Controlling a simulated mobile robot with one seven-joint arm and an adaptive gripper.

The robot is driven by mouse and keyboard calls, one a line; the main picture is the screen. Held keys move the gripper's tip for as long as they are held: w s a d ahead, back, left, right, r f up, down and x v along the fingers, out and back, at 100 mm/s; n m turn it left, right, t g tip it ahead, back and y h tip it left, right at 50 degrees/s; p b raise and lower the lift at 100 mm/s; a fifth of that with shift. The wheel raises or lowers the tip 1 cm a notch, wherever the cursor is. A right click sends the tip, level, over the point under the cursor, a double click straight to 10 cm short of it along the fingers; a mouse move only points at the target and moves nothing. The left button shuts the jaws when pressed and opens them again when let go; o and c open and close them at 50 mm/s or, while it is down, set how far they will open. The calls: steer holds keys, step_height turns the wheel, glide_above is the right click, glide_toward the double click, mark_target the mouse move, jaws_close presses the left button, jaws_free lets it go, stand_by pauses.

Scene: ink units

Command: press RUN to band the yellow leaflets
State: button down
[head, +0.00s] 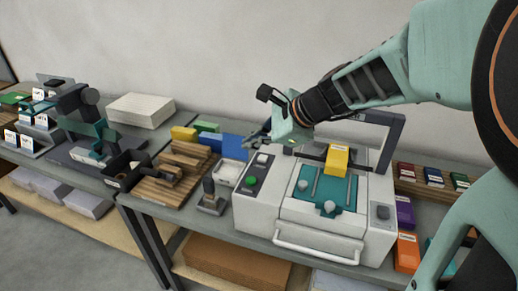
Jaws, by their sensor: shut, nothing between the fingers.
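The white banding machine (310,225) stands on the bench in the middle of the head view. The yellow leaflets (337,161) form a small block on its top, at the upper end of the teal slide plate (322,190). A dark control panel on the machine's left carries a green button (251,182) and a pale switch (262,159); no RUN lettering is readable. My gripper (254,141) is shut and empty. It shows just above the panel's far end in the picture, apart from the green button. Its height over the panel is hard to judge.
A dark arch (400,135) rises behind the leaflets, close to my arm. A grey stamp-like tool (210,199) and a white tray (229,173) stand left of the machine. Wooden slats (180,170) lie farther left. Purple and orange blocks (406,252) sit at its right.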

mark_target(253, 181)
stand_by(0.4)
step_height(253, 181, down, 9)
steer(key=b, duration=0.7)
steer(key=shift+r+b, duration=0.1)
steer(key=shift+b, duration=0.25)
stand_by(0.9)
steer(key=shift+f+b, duration=0.35)
steer(key=shift+f, duration=0.05)
steer(key=shift+f+b, duration=0.55)
steer(key=shift+f, duration=0.05)
stand_by(0.5)
steer(key=shift+r, duration=0.15)
steer(key=shift+r+p, duration=0.9)
steer(key=shift+r, duration=0.1)
